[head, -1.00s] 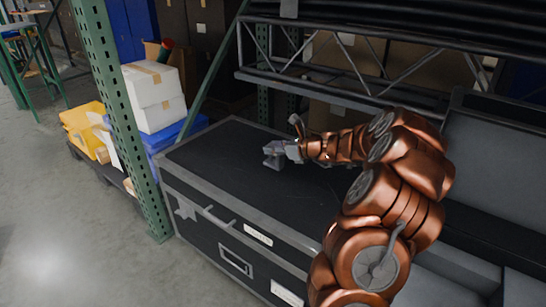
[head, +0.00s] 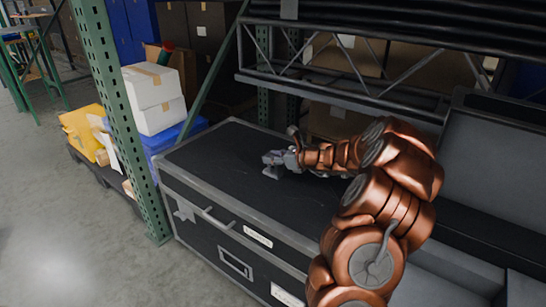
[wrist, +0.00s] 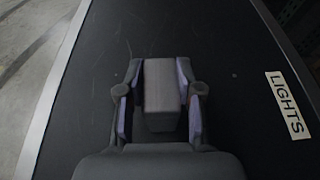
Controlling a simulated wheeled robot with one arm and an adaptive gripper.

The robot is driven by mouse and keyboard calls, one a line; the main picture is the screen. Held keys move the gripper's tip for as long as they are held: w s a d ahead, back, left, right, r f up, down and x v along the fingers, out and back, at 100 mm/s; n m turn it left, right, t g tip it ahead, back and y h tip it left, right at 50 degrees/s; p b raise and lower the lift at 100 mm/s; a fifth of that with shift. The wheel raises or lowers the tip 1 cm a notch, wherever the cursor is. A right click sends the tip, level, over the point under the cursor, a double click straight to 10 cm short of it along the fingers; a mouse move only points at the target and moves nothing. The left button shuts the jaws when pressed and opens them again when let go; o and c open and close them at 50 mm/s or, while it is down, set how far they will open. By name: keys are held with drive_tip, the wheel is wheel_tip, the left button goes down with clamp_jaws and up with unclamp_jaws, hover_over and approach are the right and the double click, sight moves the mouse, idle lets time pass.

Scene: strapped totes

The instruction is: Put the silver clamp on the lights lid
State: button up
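The lights lid is the black top (head: 215,155) of a large metal-edged case; in the wrist view the lid (wrist: 235,120) carries a white LIGHTS label (wrist: 287,105) at right. My gripper (head: 275,159) is over the left half of the lid, low above it. In the wrist view my gripper (wrist: 160,75) has its two fingers on either side of the grey, block-shaped silver clamp (wrist: 160,95), shut on it near the tips. In the head view the clamp (head: 271,173) shows small below the fingers. I cannot tell whether it touches the lid.
A green perforated rack post (head: 118,110) stands in front of the case's left end. A dark truss (head: 330,85) runs behind the lid. The lid around the clamp is clear.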

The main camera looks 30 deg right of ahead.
drive_tip(key=o, duration=0.4)
drive_tip(key=shift+o, duration=0.2)
drive_tip(key=shift+r, duration=0.15)
